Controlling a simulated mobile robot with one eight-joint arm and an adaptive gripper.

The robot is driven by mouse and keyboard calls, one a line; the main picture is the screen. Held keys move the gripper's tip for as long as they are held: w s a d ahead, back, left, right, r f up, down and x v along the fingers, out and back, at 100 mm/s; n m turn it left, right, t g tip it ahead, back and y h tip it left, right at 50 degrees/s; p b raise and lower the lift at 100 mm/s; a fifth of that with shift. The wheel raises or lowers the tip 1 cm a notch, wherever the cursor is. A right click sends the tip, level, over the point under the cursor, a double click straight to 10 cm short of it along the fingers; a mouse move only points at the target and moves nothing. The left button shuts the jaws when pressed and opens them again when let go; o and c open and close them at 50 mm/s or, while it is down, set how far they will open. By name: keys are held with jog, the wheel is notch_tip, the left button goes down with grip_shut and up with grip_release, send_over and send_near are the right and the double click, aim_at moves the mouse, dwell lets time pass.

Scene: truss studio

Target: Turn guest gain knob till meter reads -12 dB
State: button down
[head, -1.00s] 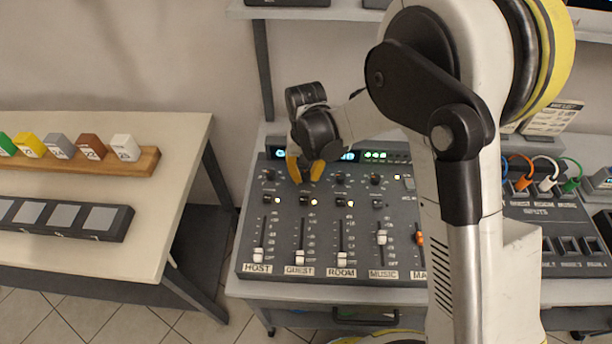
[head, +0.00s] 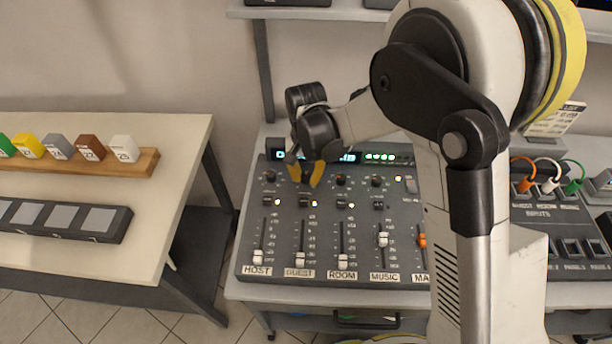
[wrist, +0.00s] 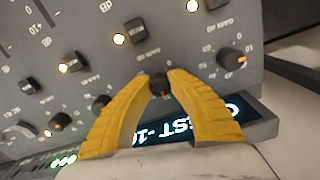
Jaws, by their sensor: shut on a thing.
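My gripper (head: 305,181) is over the top of the mixer's GUEST column in the head view. The lit meter display (head: 347,157) is partly hidden behind the gripper in the head view. In the wrist view the display (wrist: 148,134) shows part of "GUEST" and a number starting "-1"; the finger covers some, so I cannot read it all.
Other gain knobs (wrist: 231,58) stand close on both sides of the fingers. Small buttons with lit lamps and faders (head: 342,262) lie below on the mixer (head: 322,225). A side table (head: 180,190) with coloured blocks stands at left.

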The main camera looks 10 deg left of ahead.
aim_at(306, 176)
jog(key=c, duration=1.2)
grip_release()
notch_tip(306, 176, up, 12)
